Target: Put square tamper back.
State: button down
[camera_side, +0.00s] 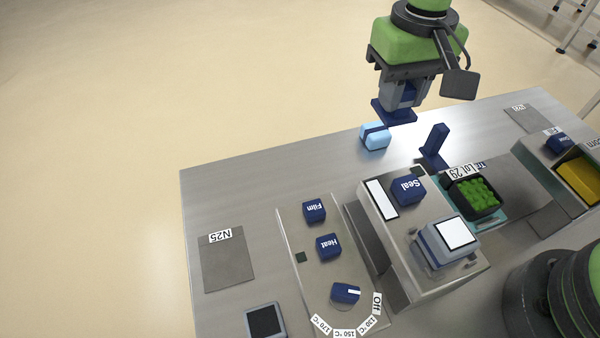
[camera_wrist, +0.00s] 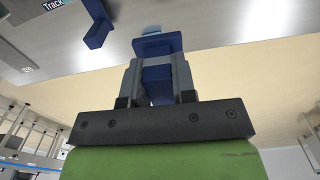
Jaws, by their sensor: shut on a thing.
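The square tamper is dark blue, with a flat plate (camera_side: 393,111) at its lower end, in the side view. My gripper (camera_side: 401,92) is shut on its upper part and holds it above the far side of the steel table. In the wrist view the tamper (camera_wrist: 156,45) sits between the two grey fingers, its plate beyond the fingertips. A dark blue upright piece (camera_side: 435,142) stands on the table to the right of and below the tamper in the side view; it also shows in the wrist view (camera_wrist: 97,24). I cannot tell whether it is a holder.
A control panel (camera_side: 288,225) is left. The table's far left is clear.

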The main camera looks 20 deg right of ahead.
jog(key=w+a+f, duration=0.1)
jog(key=a+f, duration=0.1)
jog(key=a, duration=0.5)
jog(key=w+a+f, duration=0.1)
jog(key=w+a, duration=0.1)
jog(key=a, duration=0.5)
jog(key=shift+n, duration=0.3)
notch_tip(320, 180, down, 10)
jog(key=shift+s+d+r, duration=0.1)
jog(key=c, duration=0.9)
grip_release()
notch_tip(320, 180, up, 12)
